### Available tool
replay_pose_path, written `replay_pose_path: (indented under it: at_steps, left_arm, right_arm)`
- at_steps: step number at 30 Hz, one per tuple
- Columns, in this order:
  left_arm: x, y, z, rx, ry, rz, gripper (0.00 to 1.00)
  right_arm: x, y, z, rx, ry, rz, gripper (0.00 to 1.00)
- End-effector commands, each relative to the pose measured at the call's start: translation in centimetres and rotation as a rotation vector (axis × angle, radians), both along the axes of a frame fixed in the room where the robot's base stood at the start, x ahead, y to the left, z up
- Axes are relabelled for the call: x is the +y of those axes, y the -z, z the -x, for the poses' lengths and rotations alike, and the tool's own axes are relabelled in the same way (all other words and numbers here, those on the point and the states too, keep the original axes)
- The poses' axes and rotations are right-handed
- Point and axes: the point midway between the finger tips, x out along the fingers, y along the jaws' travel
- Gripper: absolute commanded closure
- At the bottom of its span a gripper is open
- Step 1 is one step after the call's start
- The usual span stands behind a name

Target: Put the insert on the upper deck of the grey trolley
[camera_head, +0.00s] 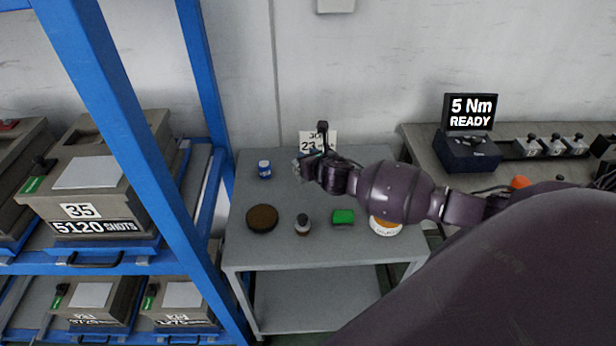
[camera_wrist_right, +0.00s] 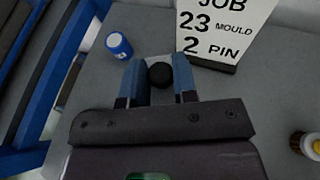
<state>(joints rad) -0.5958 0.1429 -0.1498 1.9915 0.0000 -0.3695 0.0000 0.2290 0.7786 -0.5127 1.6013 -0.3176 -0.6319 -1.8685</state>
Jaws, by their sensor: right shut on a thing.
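My right gripper (camera_head: 301,170) is over the back part of the grey trolley's upper deck (camera_head: 318,254). In the right wrist view its two blue-grey fingers (camera_wrist_right: 158,66) are shut on a small round black piece (camera_wrist_right: 160,76), which looks like the insert. The deck (camera_wrist_right: 255,110) shows behind it. I cannot tell whether the insert touches the deck or hangs just above it. In the head view the insert cannot be made out at the gripper. My left gripper is not in view.
A job card (camera_head: 327,140) stands at the deck's back, near the gripper. A blue pot (camera_head: 264,169) is to the left. A blue rack (camera_head: 190,200) stands left.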

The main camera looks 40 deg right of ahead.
Motion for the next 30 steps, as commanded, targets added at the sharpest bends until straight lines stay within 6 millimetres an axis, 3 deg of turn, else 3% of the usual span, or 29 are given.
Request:
replay_pose_path:
  at_steps: [3,11,19,30]
  left_arm:
    - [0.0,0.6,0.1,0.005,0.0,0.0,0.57]
    - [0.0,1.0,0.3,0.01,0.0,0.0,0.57]
    - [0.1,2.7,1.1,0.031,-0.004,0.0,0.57]
    - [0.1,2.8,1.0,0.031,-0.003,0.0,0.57]
  right_arm:
    - [0.0,1.5,-0.1,-0.002,0.0,-0.001,1.0]
    - [0.0,2.7,-0.1,-0.004,-0.001,-0.001,1.0]
    - [0.1,6.2,0.0,-0.001,0.001,-0.002,1.0]
    - [0.0,6.5,-0.1,-0.004,-0.001,0.001,1.0]
